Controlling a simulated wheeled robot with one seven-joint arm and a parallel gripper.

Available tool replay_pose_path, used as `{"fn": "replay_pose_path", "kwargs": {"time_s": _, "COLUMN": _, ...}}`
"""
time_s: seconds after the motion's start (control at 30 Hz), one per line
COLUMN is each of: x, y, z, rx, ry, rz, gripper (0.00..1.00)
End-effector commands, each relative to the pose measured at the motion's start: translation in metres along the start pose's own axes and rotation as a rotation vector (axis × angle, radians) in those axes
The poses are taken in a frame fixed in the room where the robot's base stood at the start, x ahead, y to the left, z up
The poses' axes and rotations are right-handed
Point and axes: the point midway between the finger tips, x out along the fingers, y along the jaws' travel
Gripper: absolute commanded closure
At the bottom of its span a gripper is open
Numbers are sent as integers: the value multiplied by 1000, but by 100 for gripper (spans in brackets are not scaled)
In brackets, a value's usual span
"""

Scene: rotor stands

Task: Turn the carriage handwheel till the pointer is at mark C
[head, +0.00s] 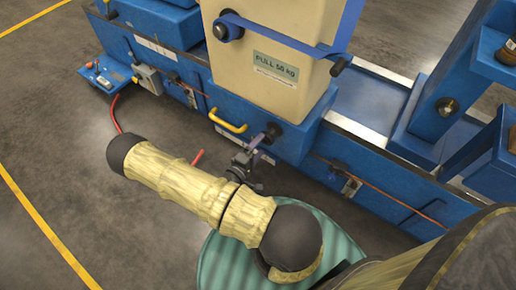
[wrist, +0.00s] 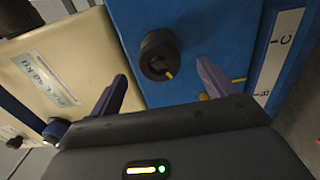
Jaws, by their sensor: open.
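The carriage handwheel (head: 272,130) is a small dark knob on the front of the blue carriage base. In the wrist view the handwheel (wrist: 160,52) is a round black knob with a small yellow mark at its lower right. My gripper (head: 259,142) is at the handwheel in the head view. In the wrist view my gripper (wrist: 162,72) is open, with one purple finger on each side below the knob; I cannot tell whether they touch it. A white scale plate (wrist: 276,52) with a C and a partly hidden B shows at the right. I cannot make out the pointer.
The cream block (head: 275,55) labelled PULL 50 kg stands on the carriage, strapped in blue. A yellow handle (head: 228,121) sits left of the handwheel. The blue bed (head: 380,95) runs along behind.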

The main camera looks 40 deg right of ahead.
Motion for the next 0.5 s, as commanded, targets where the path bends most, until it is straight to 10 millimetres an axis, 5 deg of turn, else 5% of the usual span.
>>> {"fn": "replay_pose_path", "kwargs": {"time_s": 0.5, "x": 14, "y": 0, "z": 1, "rx": -1, "ry": -3, "rz": 1, "gripper": 18}}
